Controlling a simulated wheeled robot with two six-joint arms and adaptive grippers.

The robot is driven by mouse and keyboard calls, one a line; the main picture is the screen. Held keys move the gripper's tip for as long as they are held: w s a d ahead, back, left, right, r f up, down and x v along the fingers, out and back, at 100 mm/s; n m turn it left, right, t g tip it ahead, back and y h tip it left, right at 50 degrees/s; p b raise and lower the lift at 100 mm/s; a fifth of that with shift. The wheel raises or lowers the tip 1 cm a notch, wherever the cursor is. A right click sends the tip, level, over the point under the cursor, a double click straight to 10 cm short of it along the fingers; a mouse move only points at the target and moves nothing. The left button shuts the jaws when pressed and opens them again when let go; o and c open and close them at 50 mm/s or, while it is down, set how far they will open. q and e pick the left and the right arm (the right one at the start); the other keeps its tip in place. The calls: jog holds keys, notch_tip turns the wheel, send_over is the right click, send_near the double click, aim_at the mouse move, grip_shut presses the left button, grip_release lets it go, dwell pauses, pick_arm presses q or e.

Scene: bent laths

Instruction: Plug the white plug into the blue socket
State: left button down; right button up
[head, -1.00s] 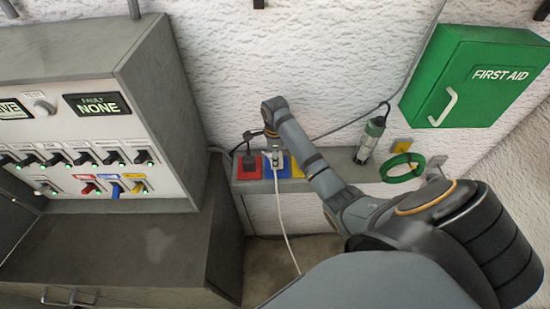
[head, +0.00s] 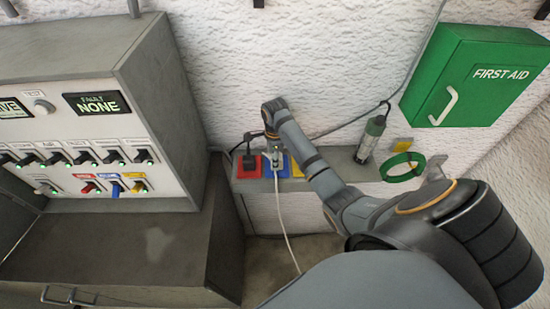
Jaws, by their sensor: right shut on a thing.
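The white plug (head: 275,167) is small at this distance, with its white cable (head: 284,225) hanging down over the ledge front. My right gripper (head: 274,154) points down and is shut on the plug. The blue socket (head: 286,168) sits on the ledge between a red and a yellow one. The plug is at the blue socket and hides part of it. I cannot tell from this view whether its pins are fully in. My left gripper is not in view.
A black plug stands in the red socket (head: 243,172), close on the left. The yellow socket (head: 297,170) is partly behind my arm. A grey control cabinet (head: 185,80) stands left.

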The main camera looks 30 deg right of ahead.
jog(key=shift+f, duration=0.1)
jog(key=o, duration=1.1)
jog(key=shift+o, duration=0.2)
notch_tip(320, 180, up, 8)
jog(key=shift+f, duration=0.2)
jog(key=shift+f, duration=0.1)
